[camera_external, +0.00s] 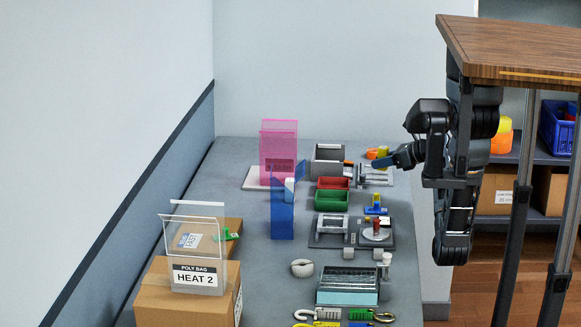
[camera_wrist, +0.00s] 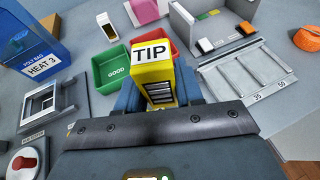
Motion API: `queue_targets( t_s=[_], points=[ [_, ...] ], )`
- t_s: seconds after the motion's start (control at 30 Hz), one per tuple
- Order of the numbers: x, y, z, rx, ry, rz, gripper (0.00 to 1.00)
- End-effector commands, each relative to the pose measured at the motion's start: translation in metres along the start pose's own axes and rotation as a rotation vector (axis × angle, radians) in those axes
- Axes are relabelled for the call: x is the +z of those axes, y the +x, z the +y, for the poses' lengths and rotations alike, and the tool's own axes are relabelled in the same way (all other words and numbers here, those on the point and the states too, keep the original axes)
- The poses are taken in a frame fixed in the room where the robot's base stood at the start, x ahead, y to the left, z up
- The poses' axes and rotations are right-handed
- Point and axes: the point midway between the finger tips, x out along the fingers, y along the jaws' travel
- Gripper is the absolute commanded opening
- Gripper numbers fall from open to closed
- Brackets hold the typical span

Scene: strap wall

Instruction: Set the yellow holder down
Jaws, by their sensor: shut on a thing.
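The yellow holder (camera_wrist: 153,72), a small upright-looking block with a white TIP label and a slotted dark face, is in the middle of the wrist view. My gripper (camera_wrist: 157,97) has its blue fingers closed on either side of it, so it is shut on the holder. In the external view my gripper (camera_external: 373,164) reaches in from the right over the bench's right side. I cannot clearly tell the held holder there from the other small yellow and orange pieces, nor how far its underside is from the bench; its lower part is hidden by the gripper.
A grey slotted rack (camera_wrist: 247,82) is to the right. A blue HEAT 3 holder (camera_wrist: 30,45) stands left. A wooden shelf (camera_external: 515,50) overhangs near my arm. Bare bench shows between things.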

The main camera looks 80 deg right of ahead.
Motion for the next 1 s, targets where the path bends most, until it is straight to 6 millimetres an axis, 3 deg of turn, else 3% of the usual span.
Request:
queue_targets(
  t_s=[0.03, 0.2, 0.4, 0.53, 1.0],
  points=[
    [-0.002, -0.013, -0.021, -0.022, 0.006, -0.003, 0.02],
    [-0.008, -0.051, -0.064, -0.056, 0.021, -0.001, 0.02],
    [-0.012, -0.071, -0.083, -0.070, 0.028, 0.000, 0.02],
    [-0.017, -0.058, -0.075, -0.068, 0.031, 0.003, 0.02],
    [-0.038, 0.029, -0.023, -0.069, 0.030, 0.002, 0.02]
  ],
)
